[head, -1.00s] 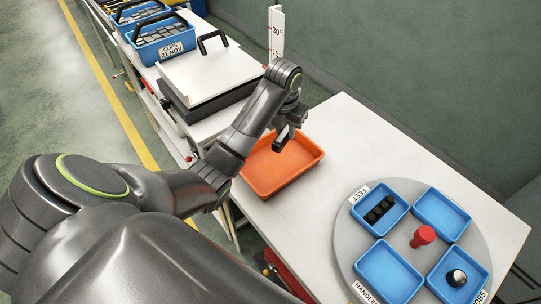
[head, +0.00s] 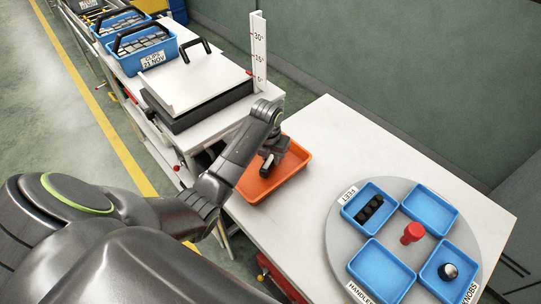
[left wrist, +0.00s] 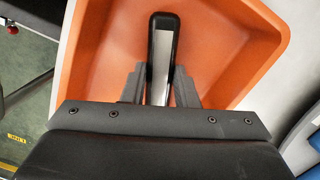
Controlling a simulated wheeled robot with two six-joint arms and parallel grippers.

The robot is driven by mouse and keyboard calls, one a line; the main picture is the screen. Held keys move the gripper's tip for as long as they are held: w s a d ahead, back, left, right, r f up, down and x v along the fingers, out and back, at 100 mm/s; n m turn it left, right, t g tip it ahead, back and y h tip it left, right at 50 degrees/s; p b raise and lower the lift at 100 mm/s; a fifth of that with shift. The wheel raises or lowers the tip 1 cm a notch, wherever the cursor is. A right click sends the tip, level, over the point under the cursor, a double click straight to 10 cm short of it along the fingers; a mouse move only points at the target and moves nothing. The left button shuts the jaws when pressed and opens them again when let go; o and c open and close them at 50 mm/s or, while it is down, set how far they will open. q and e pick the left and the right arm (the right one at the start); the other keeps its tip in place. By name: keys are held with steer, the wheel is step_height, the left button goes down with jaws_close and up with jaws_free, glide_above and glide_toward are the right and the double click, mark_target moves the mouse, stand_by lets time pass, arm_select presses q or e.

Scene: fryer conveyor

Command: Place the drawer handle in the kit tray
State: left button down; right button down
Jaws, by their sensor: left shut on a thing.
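In the left wrist view, the gripper (left wrist: 160,88) is shut on the drawer handle (left wrist: 164,50), a slim bar with a bright silver face and dark edges. The handle extends over the floor of the orange tray (left wrist: 222,45); I cannot tell whether it touches it. In the head view the handle is mostly hidden by the gripper. My right gripper is not in view.
A grey round stand (head: 398,225) with a red knob (head: 412,233) carries several blue bins. The handles bin (head: 382,272) is empty; the feet bin (head: 350,212) and knobs bin (head: 432,270) hold parts. A white lidded fixture (head: 190,80) stands behind.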

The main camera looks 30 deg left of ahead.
mark_target(269, 160)
arm_select(q)
steer(key=shift+f, duration=0.2)
steer(key=c, duration=1.1)
jaws_free()
steer(key=shift+r, duration=0.1)
steer(key=shift+c, duration=0.2)
steer(key=shift+r, duration=0.1)
steer(key=shift+r, duration=0.2)
steer(key=r, duration=0.6)
steer(key=shift+s+r+b, duration=0.35)
steer(key=shift+s+r+p, duration=0.2)
steer(key=shift+r+p, duration=0.75)
steer(key=shift+r, duration=0.3)
steer(key=shift+s+r+p, duration=0.2)
steer(key=shift+r+p, duration=0.75)
steer(key=shift+r, duration=0.3)
steer(key=shift+f, duration=0.1)
